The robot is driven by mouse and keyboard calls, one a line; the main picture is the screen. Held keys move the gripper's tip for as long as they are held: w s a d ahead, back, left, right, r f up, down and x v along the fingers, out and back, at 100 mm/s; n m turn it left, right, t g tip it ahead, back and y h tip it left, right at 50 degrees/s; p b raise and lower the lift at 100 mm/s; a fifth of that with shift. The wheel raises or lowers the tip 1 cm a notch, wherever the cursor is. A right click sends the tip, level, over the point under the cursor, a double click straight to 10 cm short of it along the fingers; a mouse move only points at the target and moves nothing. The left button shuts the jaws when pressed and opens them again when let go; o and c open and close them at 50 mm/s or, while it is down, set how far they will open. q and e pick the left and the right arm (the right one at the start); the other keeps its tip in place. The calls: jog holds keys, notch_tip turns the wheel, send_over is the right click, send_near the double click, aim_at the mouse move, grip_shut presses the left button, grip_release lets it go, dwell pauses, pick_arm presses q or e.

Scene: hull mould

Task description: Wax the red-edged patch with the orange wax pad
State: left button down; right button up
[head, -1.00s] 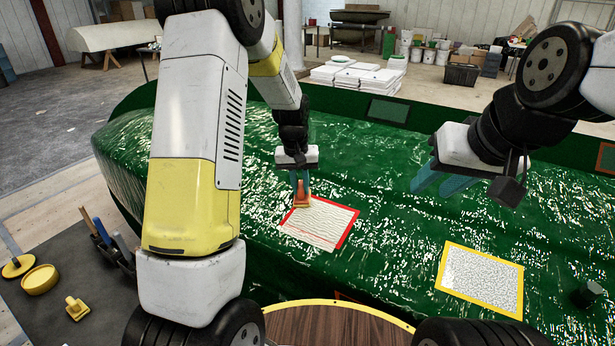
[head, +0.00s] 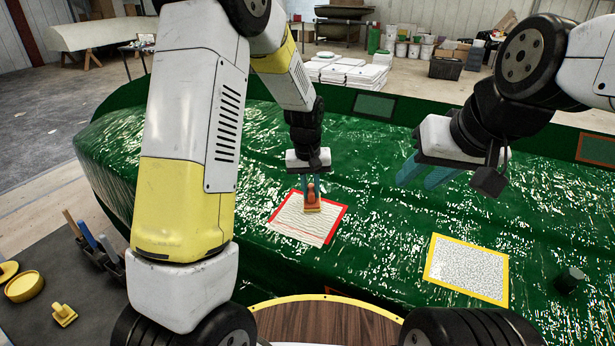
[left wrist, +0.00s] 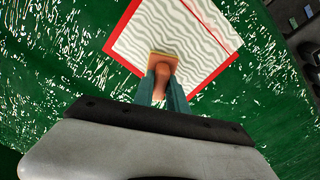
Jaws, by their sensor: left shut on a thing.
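The red-edged patch (head: 292,220) lies on the green hull mould, a white panel with wavy grey lines; it also shows in the left wrist view (left wrist: 194,28). My left gripper (head: 311,185) is shut on the orange wax pad (head: 312,207) by its knob. The pad is over the upper part of the patch, inside the red edge; whether it touches the surface I cannot tell. In the left wrist view the pad (left wrist: 162,62) sits between the teal fingers, at the patch's near edge. My right gripper (head: 424,174) is raised over the mould to the right, its teal fingers apart and empty.
A yellow-edged speckled patch (head: 466,269) lies to the right on the green mould (head: 385,240), with a dark knob (head: 570,280) beside it. A dark side table at left holds a yellow round tub (head: 24,287) and a yellow pad (head: 63,314).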

pick_arm(q)
jog(key=shift+s+d, duration=0.55)
jog(key=shift+d, duration=0.85)
jog(key=shift+s+d, duration=0.6)
jog(key=shift+d, duration=0.75)
jog(key=shift+s+d, duration=0.55)
jog(key=shift+d, duration=0.85)
notch_tip(320, 180, up, 7)
jog(key=shift+s+a, duration=0.2)
jog(key=shift+s, duration=0.25)
jog(key=shift+f, duration=0.1)
